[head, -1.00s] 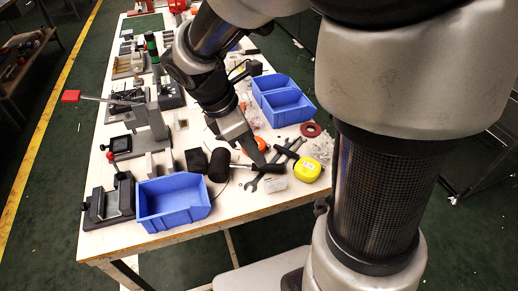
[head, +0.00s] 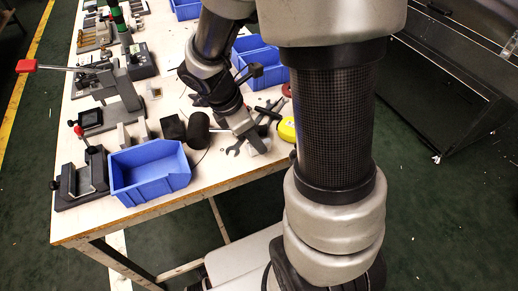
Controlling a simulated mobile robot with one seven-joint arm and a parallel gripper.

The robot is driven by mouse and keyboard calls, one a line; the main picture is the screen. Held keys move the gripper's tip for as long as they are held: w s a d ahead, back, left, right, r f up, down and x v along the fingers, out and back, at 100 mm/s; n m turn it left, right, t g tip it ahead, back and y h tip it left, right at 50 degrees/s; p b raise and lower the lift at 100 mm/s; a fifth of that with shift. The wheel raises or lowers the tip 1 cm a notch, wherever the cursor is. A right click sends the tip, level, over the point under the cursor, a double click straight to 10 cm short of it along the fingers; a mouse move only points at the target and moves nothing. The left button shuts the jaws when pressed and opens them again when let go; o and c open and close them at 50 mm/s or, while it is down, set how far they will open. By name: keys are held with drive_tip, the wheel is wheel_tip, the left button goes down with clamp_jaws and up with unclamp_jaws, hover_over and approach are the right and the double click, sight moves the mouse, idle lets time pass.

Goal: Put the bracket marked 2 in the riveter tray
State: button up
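My gripper (head: 251,137) points down over the near right part of the workbench, close to the wrenches. Its fingertips are small and partly hidden, so I cannot tell whether they are open or hold anything. An empty-looking blue tray (head: 150,176) stands at the bench's near edge, beside a grey clamp fixture (head: 82,180). A lever press with a red handle (head: 122,92) stands behind it. Pale metal pieces (head: 131,132) stand between the press and the tray. No number 2 is readable, so I cannot tell which piece is the marked bracket or which tray is the riveter's.
More blue bins (head: 258,62) stand farther back, partly behind my arm. A black mallet (head: 198,130), a wrench (head: 235,147) and a yellow tape measure (head: 287,129) lie near my gripper. A dark machine (head: 440,90) stands right of the bench, across open floor.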

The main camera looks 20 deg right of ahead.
drive_tip(key=shift+x, duration=0.95)
drive_tip(key=shift+r, duration=0.1)
clamp_jaws()
